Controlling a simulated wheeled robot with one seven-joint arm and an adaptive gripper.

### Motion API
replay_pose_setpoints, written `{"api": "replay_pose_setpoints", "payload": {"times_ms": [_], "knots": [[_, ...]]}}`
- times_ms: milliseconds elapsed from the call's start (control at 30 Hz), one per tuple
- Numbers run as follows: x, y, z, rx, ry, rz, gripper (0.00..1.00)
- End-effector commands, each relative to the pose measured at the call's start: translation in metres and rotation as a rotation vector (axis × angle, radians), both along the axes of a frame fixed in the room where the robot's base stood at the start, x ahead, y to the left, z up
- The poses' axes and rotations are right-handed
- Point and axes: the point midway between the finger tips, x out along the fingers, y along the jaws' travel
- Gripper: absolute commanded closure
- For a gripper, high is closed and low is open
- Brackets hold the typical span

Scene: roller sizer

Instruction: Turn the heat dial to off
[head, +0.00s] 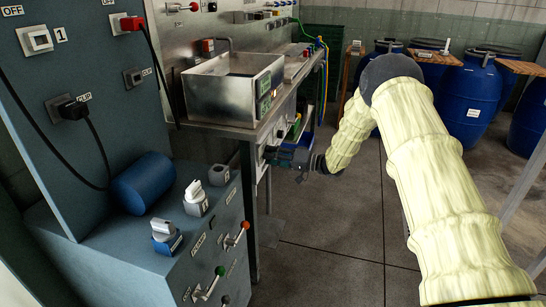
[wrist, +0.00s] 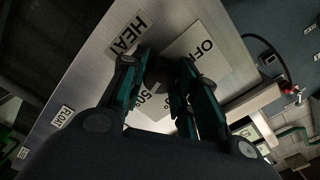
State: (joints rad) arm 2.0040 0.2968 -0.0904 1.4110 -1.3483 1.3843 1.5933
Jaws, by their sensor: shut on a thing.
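The heat dial (wrist: 160,72) is a dark knob on a pale panel (wrist: 85,70), with a HEAT label (wrist: 127,34) on the left, an OFF label (wrist: 203,48) on the right and a 50% label (wrist: 150,100) below. My gripper (wrist: 157,76) is shut on the dial, with a green-and-black finger on each side. The fingers partly hide the knob, so I cannot tell its exact setting. In the head view my gripper (head: 278,155) is at the panel below the steel basin, and the dial is hidden there.
A steel basin (head: 218,98) stands on the bench above my gripper. A blue-grey console (head: 130,240) with switches, levers and a blue cylinder (head: 145,183) is at the left. Blue barrels (head: 470,95) stand at the back right. The floor (head: 330,225) between is clear.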

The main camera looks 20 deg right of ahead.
Motion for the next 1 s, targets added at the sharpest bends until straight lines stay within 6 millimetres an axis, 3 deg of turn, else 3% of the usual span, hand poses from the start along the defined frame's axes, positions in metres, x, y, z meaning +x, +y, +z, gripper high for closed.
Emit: {"api": "replay_pose_setpoints", "payload": {"times_ms": [467,1000], "knots": [[-0.0004,-0.0008,-0.0008,-0.082,-0.118,-0.001,0.93],[-0.0009,-0.0012,-0.0023,-0.361,-0.527,0.001,0.93]]}}
